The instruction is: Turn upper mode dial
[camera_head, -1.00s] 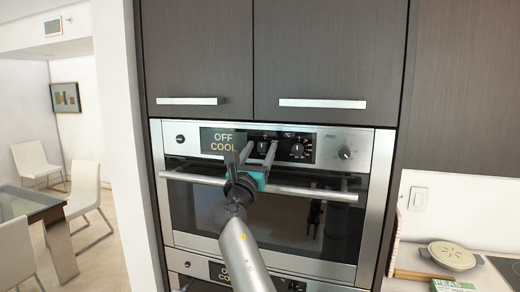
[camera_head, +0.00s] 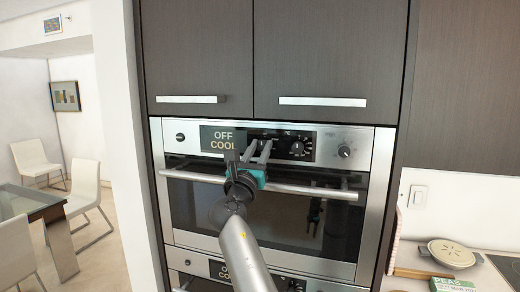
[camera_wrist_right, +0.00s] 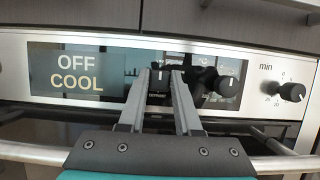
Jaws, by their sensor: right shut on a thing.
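The upper oven's control panel has a display (camera_head: 222,139) reading OFF COOL, which also shows in the right wrist view (camera_wrist_right: 80,74). Right of it, the left black dial (camera_wrist_right: 160,75), apparently the mode dial, has a white mark pointing straight up. My right gripper (camera_head: 259,146) reaches up to the panel from below. In the right wrist view its two fingers (camera_wrist_right: 161,80) are shut on the sides of this dial, hiding its edges. A second black dial (camera_wrist_right: 229,87) is just right of the fingers. My left gripper is out of view.
A timer knob (camera_head: 345,152) marked min is at the panel's right. The oven's handle bar (camera_head: 310,192) runs below the panel, close under my right gripper. A lower oven display (camera_head: 219,271) is beneath. Dark cabinets (camera_head: 330,50) are above.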

